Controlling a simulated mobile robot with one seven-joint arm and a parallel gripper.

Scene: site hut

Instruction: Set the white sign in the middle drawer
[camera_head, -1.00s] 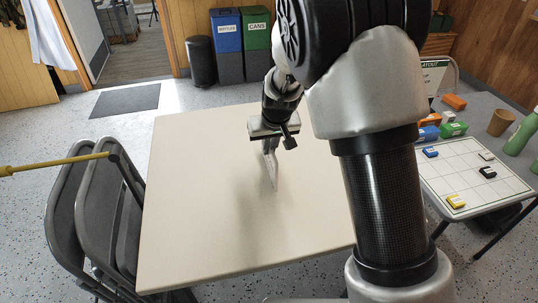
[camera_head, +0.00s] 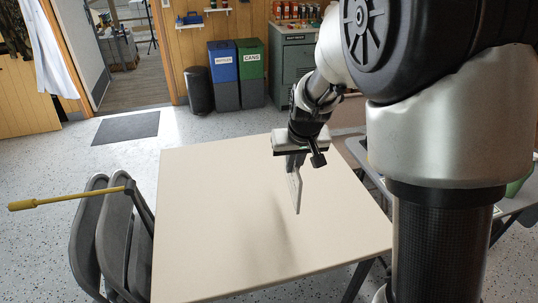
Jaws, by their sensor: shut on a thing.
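My gripper (camera_head: 292,165) is above the right half of the beige table (camera_head: 200,240). It is shut on the white sign (camera_head: 296,189), a thin pale panel held edge-on and hanging below the fingers. The sign is apart from the tabletop, with a soft shadow beneath. A grey-green cabinet (camera_head: 291,62) stands against the back wall, right of the bins. Its drawers are partly hidden by my arm, and I cannot tell which is the middle drawer or whether any is open.
Folding chairs (camera_head: 88,235) with a yellow-handled pole (camera_head: 60,199) lean at the table's left. A blue bin (camera_head: 223,70) and a green bin (camera_head: 250,68) stand beside a black bin (camera_head: 199,90) at the back. The floor between the table and bins is clear.

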